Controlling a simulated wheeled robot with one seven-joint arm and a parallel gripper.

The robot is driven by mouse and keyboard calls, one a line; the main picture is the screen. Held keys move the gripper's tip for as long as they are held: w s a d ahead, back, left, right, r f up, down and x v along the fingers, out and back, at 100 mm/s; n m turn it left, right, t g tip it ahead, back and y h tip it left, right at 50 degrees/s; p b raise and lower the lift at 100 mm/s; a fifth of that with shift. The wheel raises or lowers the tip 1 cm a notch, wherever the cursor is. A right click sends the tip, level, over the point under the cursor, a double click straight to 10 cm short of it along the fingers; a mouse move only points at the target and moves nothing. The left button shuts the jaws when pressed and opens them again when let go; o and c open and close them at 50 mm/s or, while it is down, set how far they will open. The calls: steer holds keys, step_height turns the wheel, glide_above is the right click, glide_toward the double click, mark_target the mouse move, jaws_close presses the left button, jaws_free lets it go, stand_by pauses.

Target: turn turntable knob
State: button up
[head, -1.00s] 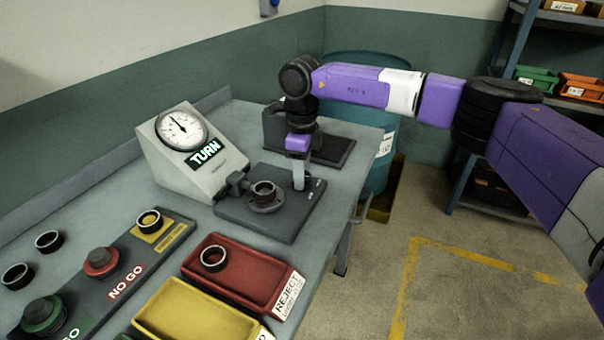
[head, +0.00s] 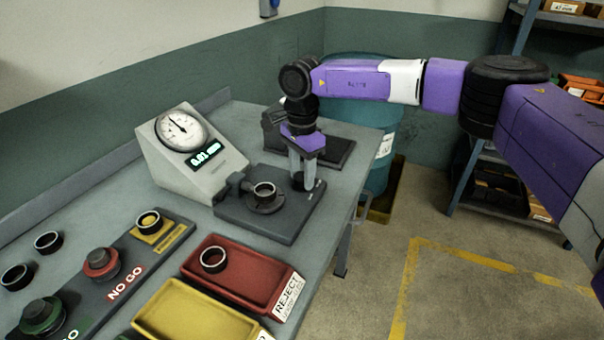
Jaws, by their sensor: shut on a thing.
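The turntable (head: 268,207) sits on a dark base block (head: 231,216) and carries a dark ring (head: 264,190). My gripper (head: 303,184) points straight down at the right of the turntable, its fingers shut on the small dark knob (head: 303,182) on the base. The fingers hide much of the knob. The grey gauge box (head: 178,184) behind left has a dial (head: 181,130) and a small display (head: 205,154) that reads about 0.01.
A red reject tray (head: 238,294) with one ring and a yellow tray (head: 196,318) stand in front. GO and NO GO gauges (head: 101,264) and loose rings are at left. A dark machine (head: 334,150) stands behind my gripper, and a teal drum (head: 381,165) beyond the bench.

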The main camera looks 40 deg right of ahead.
mark_target(302, 176)
steer(key=shift+w+n, duration=0.1)
steer(key=shift+n, duration=0.8)
steer(key=o, duration=1.4)
steer(key=shift+c, duration=0.2)
steer(key=shift+r, duration=3.95)
